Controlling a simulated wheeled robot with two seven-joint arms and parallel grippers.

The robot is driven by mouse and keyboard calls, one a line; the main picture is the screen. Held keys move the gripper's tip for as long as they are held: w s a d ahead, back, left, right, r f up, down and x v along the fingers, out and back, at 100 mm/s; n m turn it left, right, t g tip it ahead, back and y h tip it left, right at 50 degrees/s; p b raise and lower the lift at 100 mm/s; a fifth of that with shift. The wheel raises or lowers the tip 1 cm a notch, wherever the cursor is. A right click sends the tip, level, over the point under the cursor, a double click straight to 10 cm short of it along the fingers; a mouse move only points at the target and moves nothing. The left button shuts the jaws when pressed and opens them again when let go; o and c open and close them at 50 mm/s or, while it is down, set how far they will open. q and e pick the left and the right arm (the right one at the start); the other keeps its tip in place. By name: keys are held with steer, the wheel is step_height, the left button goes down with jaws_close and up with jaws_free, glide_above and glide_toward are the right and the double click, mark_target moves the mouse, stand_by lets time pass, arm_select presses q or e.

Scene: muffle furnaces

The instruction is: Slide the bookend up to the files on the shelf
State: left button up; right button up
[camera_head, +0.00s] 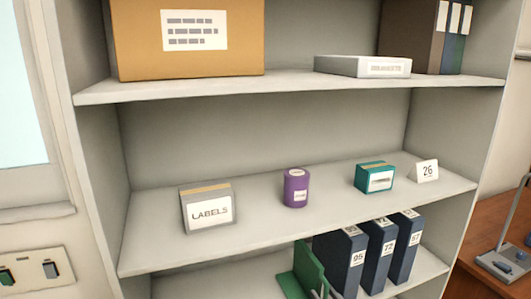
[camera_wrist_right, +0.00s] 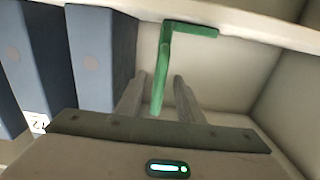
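The green bookend (camera_head: 312,272) stands upright on the lower shelf, left of the dark blue files (camera_head: 378,250) marked 95, 72 and 87. A narrow gap separates it from the nearest file. My right gripper (camera_head: 321,291) is at the bookend, partly cut off by the head view's bottom edge. In the right wrist view the bookend's upright plate (camera_wrist_right: 162,75) lies between the two grey fingers (camera_wrist_right: 160,97). Space shows on both sides of the plate, so the gripper is open around it. The files (camera_wrist_right: 103,55) are on the left there. My left gripper is not in view.
The middle shelf (camera_head: 250,220) above holds a labels box (camera_head: 208,209), a purple can (camera_head: 296,188), a teal box (camera_head: 375,178) and a card marked 26 (camera_head: 425,171). The shelf unit's right wall (camera_head: 455,150) bounds the space beyond the files.

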mark_target(343, 291)
jaws_close()
steer(key=shift+d, duration=0.1)
steer(key=shift+w+d+b, duration=0.35)
steer(key=shift+d+b, duration=0.25)
steer(key=shift+d, duration=0.3)
steer(key=shift+w+d+b, duration=0.35)
steer(key=shift+d+b, duration=0.2)
steer(key=shift+d, duration=0.35)
steer(key=shift+w+d, duration=0.15)
steer(key=shift+d, duration=0.2)
steer(key=shift+w+d+r+b, duration=0.1)
steer(key=shift+w+d+b, duration=0.05)
steer(key=shift+d+b, duration=0.3)
steer(key=shift+o, duration=0.5)
jaws_free()
